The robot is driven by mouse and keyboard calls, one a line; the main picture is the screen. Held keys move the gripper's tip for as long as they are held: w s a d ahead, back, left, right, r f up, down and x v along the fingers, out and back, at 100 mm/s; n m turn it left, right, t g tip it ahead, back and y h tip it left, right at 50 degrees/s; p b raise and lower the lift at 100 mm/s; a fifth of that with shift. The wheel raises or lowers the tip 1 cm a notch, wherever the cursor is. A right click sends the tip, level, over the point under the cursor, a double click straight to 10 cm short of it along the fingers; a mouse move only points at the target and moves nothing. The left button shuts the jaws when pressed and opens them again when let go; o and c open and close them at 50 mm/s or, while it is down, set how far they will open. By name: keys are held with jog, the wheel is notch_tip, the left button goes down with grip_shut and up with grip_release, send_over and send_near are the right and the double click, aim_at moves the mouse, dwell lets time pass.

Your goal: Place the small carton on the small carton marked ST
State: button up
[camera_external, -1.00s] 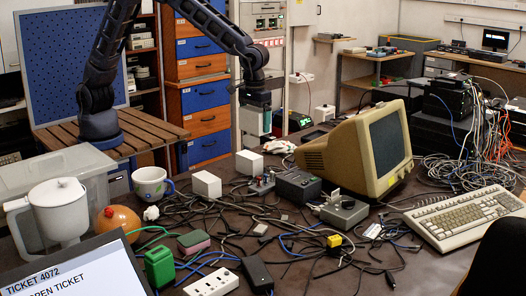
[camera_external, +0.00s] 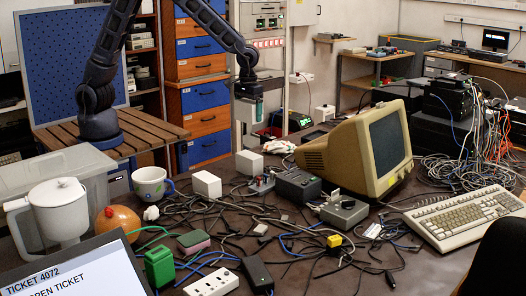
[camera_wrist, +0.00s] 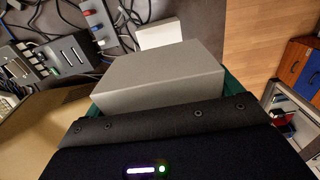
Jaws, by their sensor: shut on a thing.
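My gripper (camera_external: 249,103) hangs above the far edge of the cluttered table. It is shut on a pale grey small carton (camera_wrist: 165,75), which fills the middle of the wrist view, with green finger parts showing at its sides. In the external view the held carton is hard to separate from the gripper. Two white small cartons stand on the table below: one nearer (camera_external: 207,184) and one farther back (camera_external: 249,162). A white carton (camera_wrist: 160,35) shows just beyond the held one in the wrist view. No ST mark is readable on any of them.
A white mug (camera_external: 152,185) stands left of the cartons. Loose cables cover much of the tabletop. A blue-and-orange drawer cabinet (camera_external: 204,122) stands behind the table.

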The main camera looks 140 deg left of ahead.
aim_at(249, 155)
notch_tip(249, 155, down, 14)
jog(key=shift+r, duration=0.2)
dwell(0.4)
jog(key=shift+f, duration=0.1)
jog(key=o, duration=0.8)
